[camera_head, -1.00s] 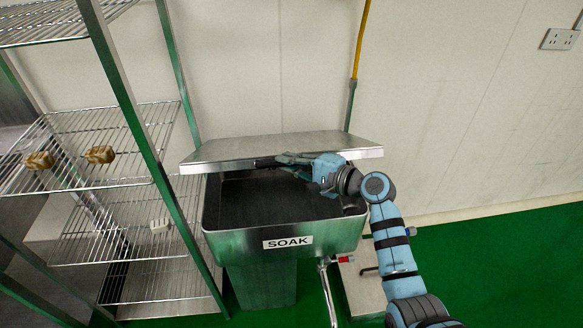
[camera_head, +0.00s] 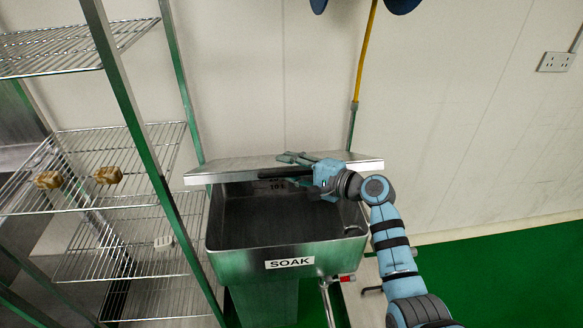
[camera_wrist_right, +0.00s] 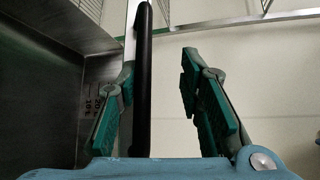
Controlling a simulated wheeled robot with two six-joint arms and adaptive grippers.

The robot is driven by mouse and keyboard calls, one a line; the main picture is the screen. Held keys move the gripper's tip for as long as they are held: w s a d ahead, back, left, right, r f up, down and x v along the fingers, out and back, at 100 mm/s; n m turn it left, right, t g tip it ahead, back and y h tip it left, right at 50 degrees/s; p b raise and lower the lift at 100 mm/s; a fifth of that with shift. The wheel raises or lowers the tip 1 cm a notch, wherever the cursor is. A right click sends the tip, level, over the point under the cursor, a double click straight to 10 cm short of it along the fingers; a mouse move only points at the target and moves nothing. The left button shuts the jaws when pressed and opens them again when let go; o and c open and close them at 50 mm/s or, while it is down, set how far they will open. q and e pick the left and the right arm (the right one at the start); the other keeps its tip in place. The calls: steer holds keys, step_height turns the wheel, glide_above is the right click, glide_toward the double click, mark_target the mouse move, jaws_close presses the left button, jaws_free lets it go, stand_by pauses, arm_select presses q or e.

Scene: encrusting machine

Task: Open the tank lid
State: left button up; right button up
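The steel soak tank (camera_head: 226,262) stands in the middle of the head view, with a "SOAK" label (camera_head: 290,263) on its front. Its flat metal lid (camera_head: 215,176) is raised at the front, so the dark inside shows beneath it. A black bar handle (camera_head: 276,175) runs along the lid's front edge. My right gripper (camera_head: 296,166) is at this edge. In the right wrist view the gripper (camera_wrist_right: 160,100) has its fingers apart, with the black handle (camera_wrist_right: 143,80) between them, closer to the left finger. My left gripper is not in view.
A wire shelf rack (camera_head: 130,150) with green-tinted posts stands close to the tank's left, holding small brown items (camera_head: 107,175). A yellow pipe (camera_head: 366,55) runs down the wall behind. A red-handled valve (camera_head: 347,278) is at the tank's lower right. Green floor lies open at right.

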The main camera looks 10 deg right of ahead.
steer(key=v, duration=1.1)
steer(key=shift+s+d, duration=0.2)
steer(key=shift+d, duration=0.1)
steer(key=shift+r, duration=0.1)
